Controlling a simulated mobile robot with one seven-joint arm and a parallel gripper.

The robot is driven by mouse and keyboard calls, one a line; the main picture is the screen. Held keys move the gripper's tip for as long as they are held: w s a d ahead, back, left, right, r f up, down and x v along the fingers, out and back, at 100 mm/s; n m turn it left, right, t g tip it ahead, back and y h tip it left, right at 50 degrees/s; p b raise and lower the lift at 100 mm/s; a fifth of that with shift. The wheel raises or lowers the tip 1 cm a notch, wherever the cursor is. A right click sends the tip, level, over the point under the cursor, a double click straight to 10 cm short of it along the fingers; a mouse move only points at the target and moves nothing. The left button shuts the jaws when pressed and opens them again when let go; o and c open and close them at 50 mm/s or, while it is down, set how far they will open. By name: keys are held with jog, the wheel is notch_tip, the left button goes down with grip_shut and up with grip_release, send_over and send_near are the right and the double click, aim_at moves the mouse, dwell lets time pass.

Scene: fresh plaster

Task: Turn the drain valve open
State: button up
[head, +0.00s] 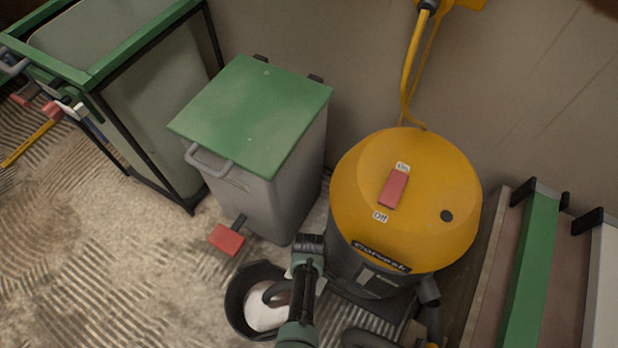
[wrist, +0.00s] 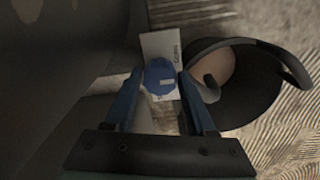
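The drain valve's round blue knob (wrist: 158,73) shows in the wrist view, with a pale mark on its face. It sits before a white plate (wrist: 160,44) with small dark lettering turned sideways, too small to read surely. My gripper (wrist: 161,76) is open, with one blue finger on each side of the knob. I cannot tell whether the fingers touch it. In the head view my gripper (head: 309,248) is low beside the yellow-topped vacuum (head: 430,165), and the knob is hidden behind it.
A black bucket (head: 236,301) with pale contents stands just left of my gripper; its handle arches close in the wrist view. A grey bin with a green lid (head: 250,105) and red pedal (head: 226,239) stands behind. A red switch (head: 393,189) is on the vacuum.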

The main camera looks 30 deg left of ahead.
jog(key=o, duration=0.3)
notch_tip(320, 180, up, 13)
jog(key=p, duration=0.9)
jog(key=shift+s, duration=0.1)
